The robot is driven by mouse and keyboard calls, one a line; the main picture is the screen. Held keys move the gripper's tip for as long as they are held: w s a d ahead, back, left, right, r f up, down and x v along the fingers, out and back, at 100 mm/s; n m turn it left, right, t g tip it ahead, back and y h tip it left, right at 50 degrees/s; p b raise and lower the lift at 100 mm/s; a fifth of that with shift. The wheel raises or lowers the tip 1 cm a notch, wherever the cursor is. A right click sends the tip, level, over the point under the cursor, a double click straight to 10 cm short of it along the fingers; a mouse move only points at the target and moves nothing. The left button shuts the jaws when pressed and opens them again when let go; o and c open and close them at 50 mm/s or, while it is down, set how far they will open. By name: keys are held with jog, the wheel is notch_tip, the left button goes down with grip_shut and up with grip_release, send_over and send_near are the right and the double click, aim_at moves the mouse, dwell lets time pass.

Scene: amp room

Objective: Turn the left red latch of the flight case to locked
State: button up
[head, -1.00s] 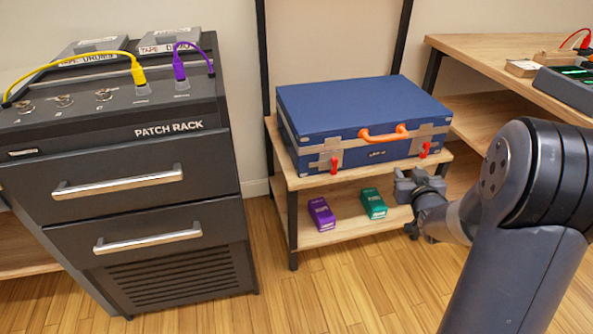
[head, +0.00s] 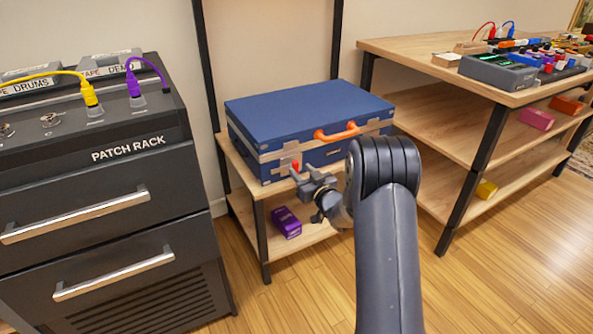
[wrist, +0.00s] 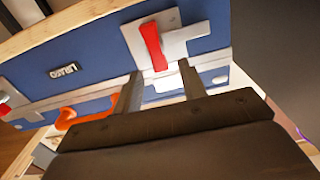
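The blue flight case (head: 300,110) lies on the upper shelf of a small stand, with its orange handle (head: 337,133) facing me. Its left red latch (head: 296,165) shows just above my gripper. In the wrist view the same latch (wrist: 153,45) is a red lever on a pale metal plate, slightly tilted across the case's front. My gripper (head: 304,178) is open and empty in front of this latch. In the wrist view the fingers (wrist: 160,78) stand apart, with the latch lying beyond the gap; contact cannot be told. The other red latch (wrist: 4,106) is at the left edge.
A dark patch rack (head: 100,165) stands to the left. A wooden bench (head: 430,110) with gear on top stands to the right. A purple box (head: 286,222) lies on the stand's lower shelf. Open floor (head: 490,290) lies at the lower right.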

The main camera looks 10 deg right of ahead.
aim_at(297, 166)
jog(key=shift+b+x, duration=0.3)
jog(key=shift+x, duration=1.5)
jog(key=shift+c, duration=0.2)
grip_shut()
